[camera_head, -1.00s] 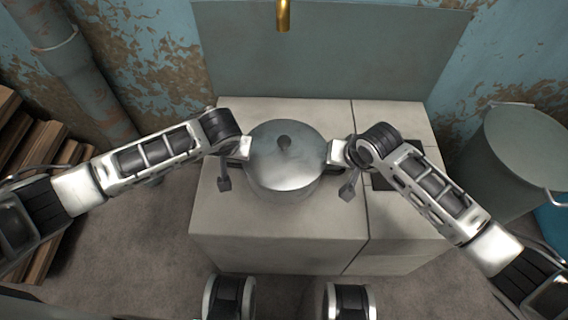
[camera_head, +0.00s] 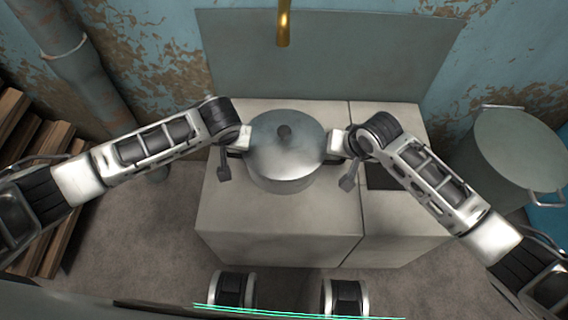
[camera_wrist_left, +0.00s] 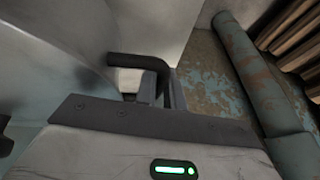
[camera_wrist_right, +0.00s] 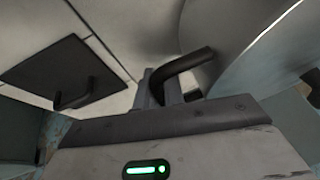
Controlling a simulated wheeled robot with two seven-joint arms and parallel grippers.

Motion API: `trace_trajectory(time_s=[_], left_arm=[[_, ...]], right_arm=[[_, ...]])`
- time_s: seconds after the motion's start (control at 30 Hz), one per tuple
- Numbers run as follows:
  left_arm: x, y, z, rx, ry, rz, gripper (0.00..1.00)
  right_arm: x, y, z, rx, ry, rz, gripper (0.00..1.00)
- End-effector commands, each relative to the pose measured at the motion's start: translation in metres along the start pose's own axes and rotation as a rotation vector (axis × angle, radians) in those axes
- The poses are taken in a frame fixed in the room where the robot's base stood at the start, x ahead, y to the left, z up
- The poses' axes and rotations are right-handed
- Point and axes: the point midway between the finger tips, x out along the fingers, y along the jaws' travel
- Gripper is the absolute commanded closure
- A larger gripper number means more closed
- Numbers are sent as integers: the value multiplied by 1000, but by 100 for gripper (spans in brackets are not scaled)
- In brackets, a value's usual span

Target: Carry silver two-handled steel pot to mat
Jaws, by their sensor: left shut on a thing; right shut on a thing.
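The silver steel pot (camera_head: 283,172), with its lid and dark knob on, is upright over the pale counter block (camera_head: 275,228); I cannot tell whether its base touches the block. My left gripper (camera_head: 240,143) is at the pot's left side, shut on its handle. That dark bent handle (camera_wrist_left: 138,61) shows in the left wrist view. My right gripper (camera_head: 336,144) is at the right side, shut on the other handle, whose dark bar (camera_wrist_right: 183,66) shows in the right wrist view. The jaw contacts are partly hidden. No mat is in view.
A grey-green bin (camera_head: 507,160) stands right of the block. Wooden boards (camera_head: 35,165) are stacked at the left. A brass spout (camera_head: 284,25) hangs behind the pot. A dark square panel (camera_wrist_right: 65,70) lies on the block's right part. Bare floor shows in front.

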Motion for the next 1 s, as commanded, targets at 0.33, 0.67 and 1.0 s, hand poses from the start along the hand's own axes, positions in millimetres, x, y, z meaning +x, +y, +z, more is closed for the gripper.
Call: trace_trajectory(time_s=[0.33, 0.67, 1.0], left_arm=[[-2, 0, -2, -1, 6, 1, 100], [-9, -1, -5, -2, 6, 2, 100], [-43, -9, -17, -2, 8, 3, 100]], right_arm=[[-2, -1, -2, 0, 5, -3, 100], [-9, -3, -5, 0, 6, -4, 100], [-44, -10, -17, 0, 7, -5, 100]])
